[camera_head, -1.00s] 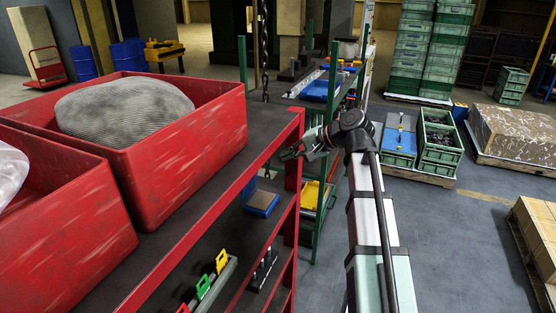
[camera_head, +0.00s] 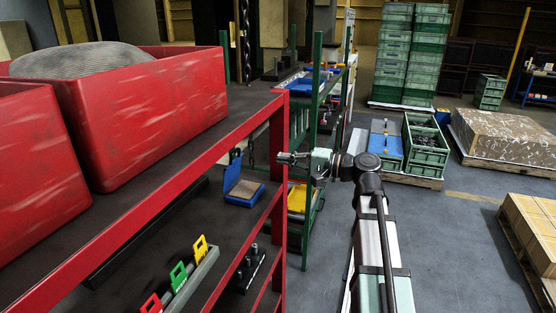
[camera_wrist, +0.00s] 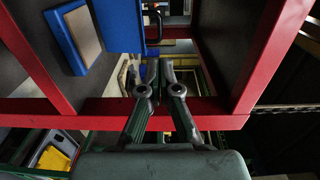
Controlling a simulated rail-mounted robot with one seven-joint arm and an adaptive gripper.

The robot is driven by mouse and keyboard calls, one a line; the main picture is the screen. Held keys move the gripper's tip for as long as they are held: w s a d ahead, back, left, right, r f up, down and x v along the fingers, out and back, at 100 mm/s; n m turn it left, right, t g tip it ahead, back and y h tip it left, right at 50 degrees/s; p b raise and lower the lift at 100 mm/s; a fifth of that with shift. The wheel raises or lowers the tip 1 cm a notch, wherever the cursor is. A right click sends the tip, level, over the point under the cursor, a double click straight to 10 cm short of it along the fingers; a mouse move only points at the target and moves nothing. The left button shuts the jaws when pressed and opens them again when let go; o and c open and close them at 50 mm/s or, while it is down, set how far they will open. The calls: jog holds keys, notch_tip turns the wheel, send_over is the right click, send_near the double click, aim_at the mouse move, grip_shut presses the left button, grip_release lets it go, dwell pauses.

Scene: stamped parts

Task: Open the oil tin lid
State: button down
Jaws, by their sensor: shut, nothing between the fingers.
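A shallow blue box with a flat tan inside (camera_head: 245,189) sits on the red rack's shelf, and it is the likeliest oil tin. Its blue lid (camera_head: 236,166) stands upright at the back left edge. In the wrist view, the tan-and-blue base (camera_wrist: 75,38) is at upper left, and the blue lid panel (camera_wrist: 121,25) is to its right, with a black handle on it. My gripper (camera_head: 281,158) is by the rack's front post, to the right of the box and apart from it. In the wrist view, its fingers (camera_wrist: 160,66) are together with nothing between them.
The red rack's front post and rail (camera_head: 279,125) stand close to my gripper. Red bins (camera_head: 150,105) fill its top. Coloured-handled stamps (camera_head: 178,272) sit lower. A green rack (camera_head: 312,130) stands behind. Open floor (camera_head: 455,240) lies to the right.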

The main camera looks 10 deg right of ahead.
aim_at(237, 151)
jog(key=p+x, duration=0.2)
jog(key=x, duration=0.8)
jog(key=shift+w+a+r+p, duration=0.1)
jog(key=shift+a+p, duration=0.15)
jog(key=shift+p, duration=0.05)
jog(key=shift+x, duration=0.9)
